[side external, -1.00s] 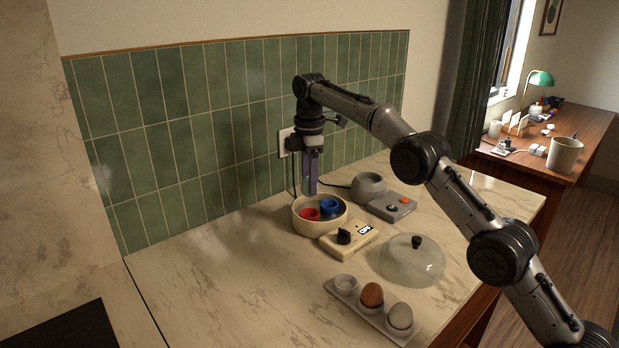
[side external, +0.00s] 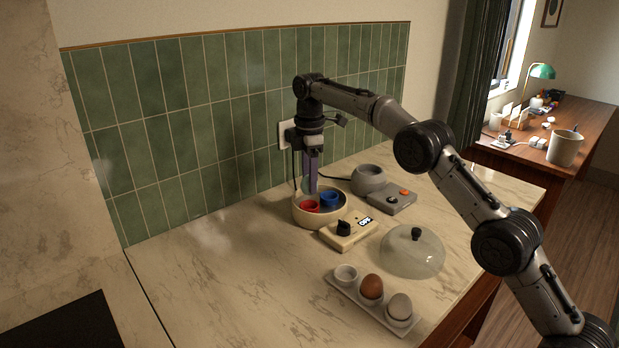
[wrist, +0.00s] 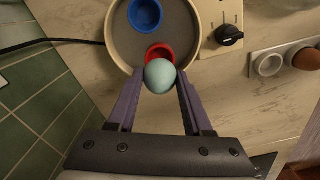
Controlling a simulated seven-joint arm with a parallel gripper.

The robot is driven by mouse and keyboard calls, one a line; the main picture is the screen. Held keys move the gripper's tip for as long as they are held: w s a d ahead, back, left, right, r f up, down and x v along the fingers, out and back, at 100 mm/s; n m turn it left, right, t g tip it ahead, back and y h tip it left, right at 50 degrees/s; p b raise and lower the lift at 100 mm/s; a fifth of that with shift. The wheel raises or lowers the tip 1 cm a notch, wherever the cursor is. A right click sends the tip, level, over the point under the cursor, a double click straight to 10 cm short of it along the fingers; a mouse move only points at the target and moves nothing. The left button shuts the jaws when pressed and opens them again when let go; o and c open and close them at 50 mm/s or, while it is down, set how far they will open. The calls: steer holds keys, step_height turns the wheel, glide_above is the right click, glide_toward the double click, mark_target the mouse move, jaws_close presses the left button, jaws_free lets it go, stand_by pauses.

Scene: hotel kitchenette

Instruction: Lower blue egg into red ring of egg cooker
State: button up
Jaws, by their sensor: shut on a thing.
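My gripper (wrist: 160,80) is shut on the pale blue egg (wrist: 160,76), with one purple finger on each side of it. In the side external view my gripper (side external: 310,172) points down over the back-left rim of the cream egg cooker (side external: 320,219); the egg is hard to make out there. Inside the cooker sit the red ring (side external: 310,206) and the blue ring (side external: 329,199). In the wrist view the egg overlaps the near edge of the red ring (wrist: 159,52), and the blue ring (wrist: 145,14) lies farther off. I cannot tell the egg's height above the ring.
A cream control box with a black knob (side external: 344,228) adjoins the cooker. A clear dome lid (side external: 412,255) and a white egg tray (side external: 385,317) with a brown and a grey egg stand in front. A grey appliance (side external: 369,179) is behind right. The tiled wall (side external: 222,120) is close behind.

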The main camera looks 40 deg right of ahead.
mark_target(309, 194)
steer(key=shift+f, duration=2.45)
stand_by(1.3)
steer(key=o, duration=0.9)
